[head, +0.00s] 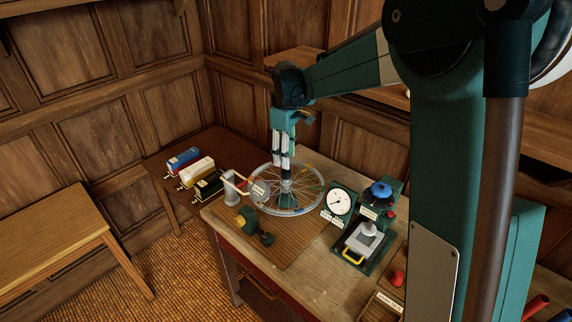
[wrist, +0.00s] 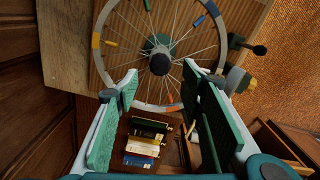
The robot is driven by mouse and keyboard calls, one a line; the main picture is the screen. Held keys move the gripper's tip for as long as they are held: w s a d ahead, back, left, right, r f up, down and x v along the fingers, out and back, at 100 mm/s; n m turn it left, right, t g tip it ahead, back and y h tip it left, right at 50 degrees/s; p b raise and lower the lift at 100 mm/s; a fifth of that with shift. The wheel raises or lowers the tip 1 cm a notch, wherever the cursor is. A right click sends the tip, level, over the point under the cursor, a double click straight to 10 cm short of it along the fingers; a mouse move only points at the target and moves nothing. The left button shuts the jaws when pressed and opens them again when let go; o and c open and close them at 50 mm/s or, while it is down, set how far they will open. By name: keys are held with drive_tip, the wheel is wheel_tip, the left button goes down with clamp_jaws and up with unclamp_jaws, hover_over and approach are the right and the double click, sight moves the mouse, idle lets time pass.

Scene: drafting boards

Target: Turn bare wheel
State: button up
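A spoked wheel (head: 262,206) lies flat over the wooden mat on the workbench. In the wrist view the wheel (wrist: 97,40) fills the upper middle, with a dark hub (wrist: 160,62), thin spokes and coloured bands on its rim and spokes. A small tag sits at its left edge in the head view. My gripper (head: 285,172) points down over the wheel near its hub. In the wrist view my gripper (wrist: 160,76) has its two green-padded fingers spread apart with nothing between them. Whether a fingertip touches the wheel I cannot tell.
A green clamp-like device (head: 250,222) stands in front of the wheel. A white dial (head: 340,202) and a green press (head: 370,235) stand at right. A cup of sticks (head: 234,190) is at left. Blue, cream and black boxes (head: 197,172) sit on a side table.

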drive_tip(key=shift+r, duration=2.5)
drive_tip(key=s+d+r+m+t+b, duration=0.1)
drive_tip(key=s+d+r+m, duration=0.1)
drive_tip(key=s+d, duration=0.35)
drive_tip(key=s+d+r+m+t+b, duration=0.1)
drive_tip(key=s+d+r+m, duration=0.1)
drive_tip(key=s, duration=0.6)
drive_tip(key=s+d+r+m+t, duration=0.2)
drive_tip(key=s+d, duration=0.1)
drive_tip(key=s, duration=0.4)
drive_tip(key=s+d+f+m+t+b, duration=0.1)
drive_tip(key=s+d+f+m, duration=0.1)
drive_tip(key=s, duration=0.4)
drive_tip(key=s+d+f+m+t, duration=0.1)
drive_tip(key=s+d+f+m, duration=0.1)
drive_tip(key=s, duration=0.4)
drive_tip(key=s+d+f+m+t+b, duration=0.1)
drive_tip(key=s+d+f+m, duration=0.1)
drive_tip(key=s+f, duration=0.2)
drive_tip(key=s, duration=0.3)
drive_tip(key=shift+d+f+b, duration=0.25)
drive_tip(key=shift+b, duration=0.05)
